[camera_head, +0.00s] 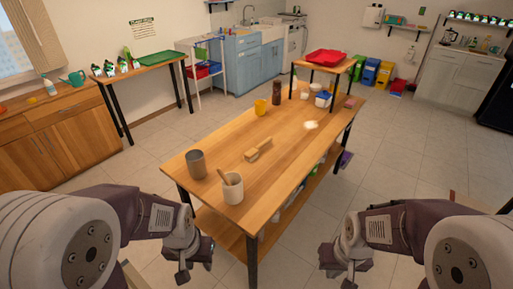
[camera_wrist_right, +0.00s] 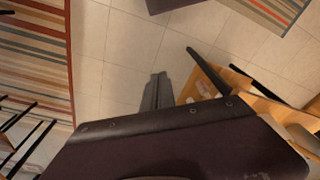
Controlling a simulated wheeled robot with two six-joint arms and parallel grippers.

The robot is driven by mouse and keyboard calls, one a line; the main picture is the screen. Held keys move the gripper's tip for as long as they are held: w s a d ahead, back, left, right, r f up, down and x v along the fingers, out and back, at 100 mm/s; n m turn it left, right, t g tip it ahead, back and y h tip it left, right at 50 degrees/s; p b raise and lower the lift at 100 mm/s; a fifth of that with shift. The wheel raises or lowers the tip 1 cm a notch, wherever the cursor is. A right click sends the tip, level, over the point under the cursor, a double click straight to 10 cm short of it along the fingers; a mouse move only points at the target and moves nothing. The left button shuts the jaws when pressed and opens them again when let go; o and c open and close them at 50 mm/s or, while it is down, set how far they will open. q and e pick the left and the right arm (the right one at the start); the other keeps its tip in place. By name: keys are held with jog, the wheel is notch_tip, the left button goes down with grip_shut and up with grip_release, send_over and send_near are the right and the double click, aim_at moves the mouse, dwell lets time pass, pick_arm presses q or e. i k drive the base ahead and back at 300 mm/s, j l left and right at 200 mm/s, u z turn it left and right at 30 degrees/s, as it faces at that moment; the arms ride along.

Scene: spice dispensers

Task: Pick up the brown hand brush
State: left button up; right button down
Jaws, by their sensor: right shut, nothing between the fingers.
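The brown hand brush (camera_head: 258,150) lies on the wooden table (camera_head: 225,150) near the middle of its top in the head view. It looks like a light wooden block with a handle, and nothing touches it. My left gripper (camera_head: 193,272) hangs in front of the table's near left end, well short of the brush; its finger gap is unclear. My right gripper (camera_head: 336,270) is to the right of the table, low and apart from it. In the right wrist view its fingers (camera_wrist_right: 156,92) are shut with nothing between them, over the floor.
A grey cup (camera_head: 196,164) and a white crock (camera_head: 233,189) with a wooden utensil stand at the table's near end. A yellow cup (camera_head: 260,107) and dark jar (camera_head: 277,93) stand beyond the brush. A raised shelf holds a red tray (camera_head: 327,57).

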aim_at(252, 153)
jog(key=i+j, duration=0.45)
jog(key=j, duration=0.2)
jog(key=i+j+u, duration=0.15)
jog(key=i+j, duration=0.35)
jog(key=j, duration=0.2)
jog(key=i+j, duration=0.5)
jog(key=j+u, duration=0.05)
jog(key=j, duration=0.05)
